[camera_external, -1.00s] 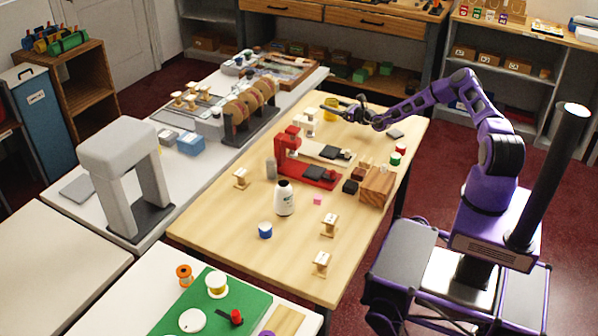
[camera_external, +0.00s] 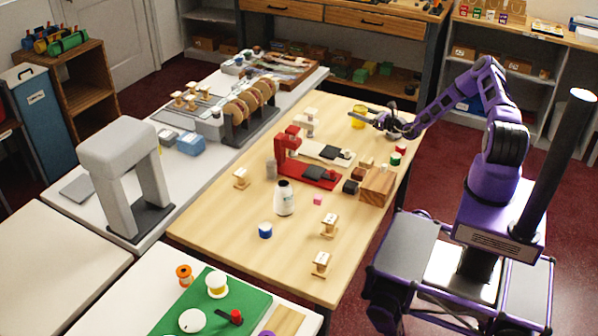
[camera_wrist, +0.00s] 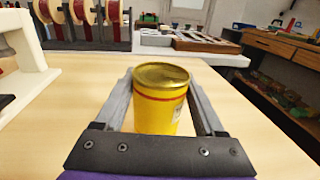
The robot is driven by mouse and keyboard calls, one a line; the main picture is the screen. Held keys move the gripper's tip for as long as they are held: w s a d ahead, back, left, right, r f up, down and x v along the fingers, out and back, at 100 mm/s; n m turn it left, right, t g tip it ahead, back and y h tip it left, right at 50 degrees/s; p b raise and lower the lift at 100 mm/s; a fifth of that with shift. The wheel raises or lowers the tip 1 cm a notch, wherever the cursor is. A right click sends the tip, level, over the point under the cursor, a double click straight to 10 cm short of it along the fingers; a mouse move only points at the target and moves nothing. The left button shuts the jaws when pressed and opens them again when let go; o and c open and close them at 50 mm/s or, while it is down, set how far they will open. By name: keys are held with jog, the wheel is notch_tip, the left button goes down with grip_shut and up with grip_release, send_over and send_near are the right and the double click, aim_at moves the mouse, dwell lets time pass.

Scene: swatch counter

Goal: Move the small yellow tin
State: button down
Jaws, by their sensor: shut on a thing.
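The small yellow tin (camera_wrist: 160,105) stands upright between my gripper's two fingers in the wrist view, with its gold lid on top and a red band below it. In the external view the yellow tin (camera_external: 358,117) is small, near the far right end of the wooden table. My gripper (camera_external: 362,115) is shut on the tin, reaching in from the right. In the wrist view the fingers of my gripper (camera_wrist: 160,95) lie along both sides of the tin. I cannot tell whether the tin touches the table.
A white press-like stand (camera_external: 308,121) is left of the tin. A red stand (camera_external: 305,168), a wooden block (camera_external: 377,186) and a white bottle (camera_external: 284,198) are nearer on the table (camera_external: 225,225). A rack of discs (camera_external: 250,112) stands on the counter to the left.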

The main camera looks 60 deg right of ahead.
jog(key=shift+s, duration=2.15)
grip_release()
jog(key=s, duration=0.5)
jog(key=s+a, duration=0.1)
jog(key=s, duration=0.5)
jog(key=s+a, duration=0.1)
jog(key=s, duration=0.5)
jog(key=shift+s+a, duration=0.1)
jog(key=shift+a, duration=0.15)
